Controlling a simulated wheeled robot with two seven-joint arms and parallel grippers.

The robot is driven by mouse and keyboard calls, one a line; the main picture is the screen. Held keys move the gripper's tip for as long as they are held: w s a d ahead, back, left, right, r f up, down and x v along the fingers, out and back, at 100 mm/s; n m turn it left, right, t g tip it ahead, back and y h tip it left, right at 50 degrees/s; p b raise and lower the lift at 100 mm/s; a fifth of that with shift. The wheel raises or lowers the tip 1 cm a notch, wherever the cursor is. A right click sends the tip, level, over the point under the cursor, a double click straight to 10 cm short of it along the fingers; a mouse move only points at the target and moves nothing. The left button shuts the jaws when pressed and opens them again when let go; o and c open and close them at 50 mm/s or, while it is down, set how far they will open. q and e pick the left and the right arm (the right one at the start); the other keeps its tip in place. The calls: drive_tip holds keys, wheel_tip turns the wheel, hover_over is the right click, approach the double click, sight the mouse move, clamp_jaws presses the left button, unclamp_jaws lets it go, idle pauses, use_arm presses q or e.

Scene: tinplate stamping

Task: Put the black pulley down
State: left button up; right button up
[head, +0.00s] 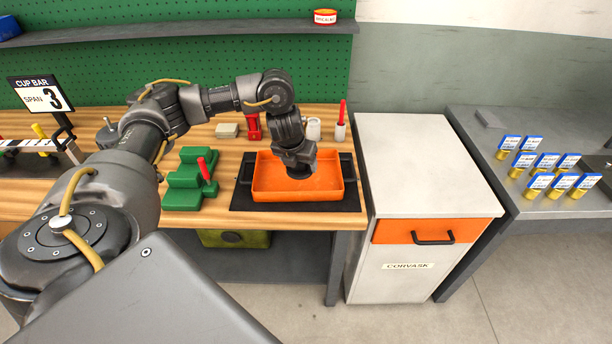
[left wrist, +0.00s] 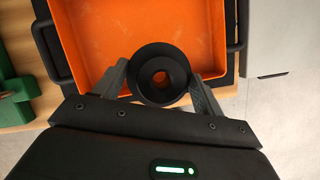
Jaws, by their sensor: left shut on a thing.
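The black pulley (left wrist: 160,74) is a round black piece with a hole through its middle, held between the two fingers of my left gripper (left wrist: 162,82) in the left wrist view. My left gripper (head: 299,172) points down over the orange tray (head: 343,190) in the head view. The tray also shows in the left wrist view (left wrist: 70,45), beneath and beyond the pulley. The pulley is hidden behind the gripper in the head view. I cannot tell whether it touches the tray floor. My right gripper is not in view.
The tray has black handles and lies on a black mat (head: 250,202) at the bench's front edge. A green stepped block (head: 185,180) stands left of it. A white cabinet (head: 420,165) stands to the right. A red-handled tool (head: 341,122) and small items stand behind the tray.

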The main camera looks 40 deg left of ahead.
sight(306, 180)
use_arm(q)
drive_tip(key=w+f+b, duration=0.1)
drive_tip(key=f, duration=0.1)
drive_tip(key=w+a+f, duration=0.1)
drive_tip(key=w, duration=0.1)
drive_tip(key=shift+w+f+b, duration=0.2)
drive_tip(key=shift+f+b, duration=0.15)
drive_tip(key=shift+f, duration=0.05)
drive_tip(key=shift+w+a+f+p, duration=0.2)
drive_tip(key=shift+w+f, duration=0.15)
drive_tip(key=shift+w, duration=0.15)
drive_tip(key=shift+w+a+f+p, duration=0.15)
drive_tip(key=shift+w+a+f, duration=0.05)
drive_tip(key=shift+w+f, duration=0.2)
drive_tip(key=shift+w+a+f, duration=0.1)
drive_tip(key=shift+w+f, duration=0.25)
drive_tip(key=shift+s+p+x, duration=0.2)
drive_tip(key=shift+p+x, duration=0.15)
drive_tip(key=shift+x, duration=0.55)
drive_tip(key=shift+s+p+x, duration=0.15)
drive_tip(key=shift+p+x, duration=0.2)
drive_tip(key=shift+x, duration=0.6)
drive_tip(key=shift+f, duration=0.1)
drive_tip(key=o, duration=1.4)
drive_tip(key=shift+s+f, duration=0.1)
